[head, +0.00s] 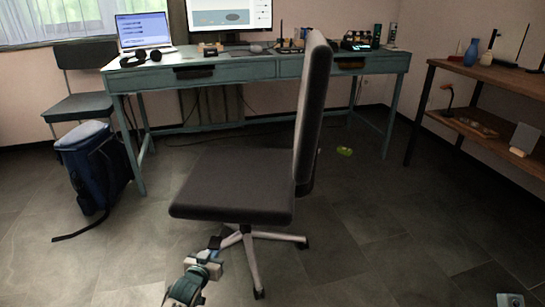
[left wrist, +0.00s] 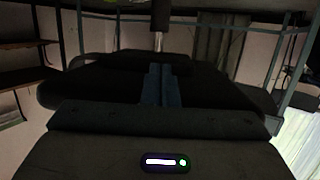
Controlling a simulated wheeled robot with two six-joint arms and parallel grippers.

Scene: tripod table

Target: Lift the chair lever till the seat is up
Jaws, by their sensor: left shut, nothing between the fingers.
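The office chair (head: 232,185) stands mid-floor with a dark flat seat and a tall backrest (head: 314,110) at its right. The seat is level, on a metal column and a star base (head: 252,262). My left gripper (head: 214,243) is low, just below the seat's near edge, with its blue fingers together and empty. In the left wrist view, which looks upside down, the shut fingers (left wrist: 161,85) point under the dark seat (left wrist: 75,90) towards the column (left wrist: 158,41). I cannot make out the lever in either view.
A teal desk (head: 235,72) with a laptop and monitor stands behind the chair. A blue backpack (head: 92,170) and another chair (head: 78,105) are at left. A wooden shelf (head: 490,82) is at right.

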